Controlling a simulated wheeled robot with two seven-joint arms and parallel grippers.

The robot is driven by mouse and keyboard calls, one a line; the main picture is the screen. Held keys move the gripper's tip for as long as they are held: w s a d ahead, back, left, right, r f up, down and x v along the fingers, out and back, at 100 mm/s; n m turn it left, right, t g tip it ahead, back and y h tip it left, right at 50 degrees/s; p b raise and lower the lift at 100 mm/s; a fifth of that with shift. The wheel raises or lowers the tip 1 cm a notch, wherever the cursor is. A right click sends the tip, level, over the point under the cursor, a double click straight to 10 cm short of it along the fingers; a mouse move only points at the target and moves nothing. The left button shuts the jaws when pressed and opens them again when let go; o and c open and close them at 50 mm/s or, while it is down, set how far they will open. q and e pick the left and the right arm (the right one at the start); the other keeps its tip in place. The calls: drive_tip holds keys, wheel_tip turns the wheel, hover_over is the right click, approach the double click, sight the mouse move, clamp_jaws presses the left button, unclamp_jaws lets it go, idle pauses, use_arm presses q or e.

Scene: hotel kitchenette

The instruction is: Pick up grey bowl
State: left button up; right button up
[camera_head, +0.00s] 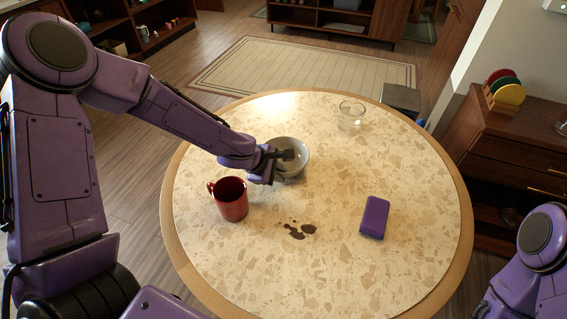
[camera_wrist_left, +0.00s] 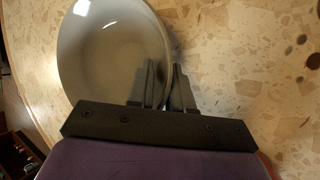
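The grey bowl (camera_head: 294,163) stands upright near the middle of the round table, and it fills the upper left of the left wrist view (camera_wrist_left: 105,50). My left gripper (camera_head: 287,155) is at the bowl's rim. In the left wrist view its two fingers (camera_wrist_left: 164,75) are close together, one on the inner side of the bowl wall and one outside, with the rim between them. It looks shut on the rim. Whether the bowl is off the table I cannot tell. My right gripper is out of view; only part of that arm shows at the lower right.
A red mug (camera_head: 231,199) stands close in front of the bowl, to the left. A glass bowl (camera_head: 351,114) is at the back, a purple box (camera_head: 374,217) at the right, and a dark spill (camera_head: 299,230) at front centre.

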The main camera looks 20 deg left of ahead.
use_arm(q)
clamp_jaws()
drive_tip(key=shift+r, duration=0.15)
drive_tip(key=shift+r+p, duration=0.25)
drive_tip(key=shift+p, duration=0.1)
wheel_tip(320, 180, up, 4)
drive_tip(key=p, duration=0.4)
drive_tip(key=shift+s, duration=0.15)
drive_tip(key=s+a+r+p, duration=0.2)
drive_tip(key=s+r+p, duration=0.6)
drive_tip(key=s+p, duration=0.5)
drive_tip(key=shift+s+a+r, duration=0.15)
drive_tip(key=shift+s+r, duration=0.05)
drive_tip(key=shift+s, duration=0.1)
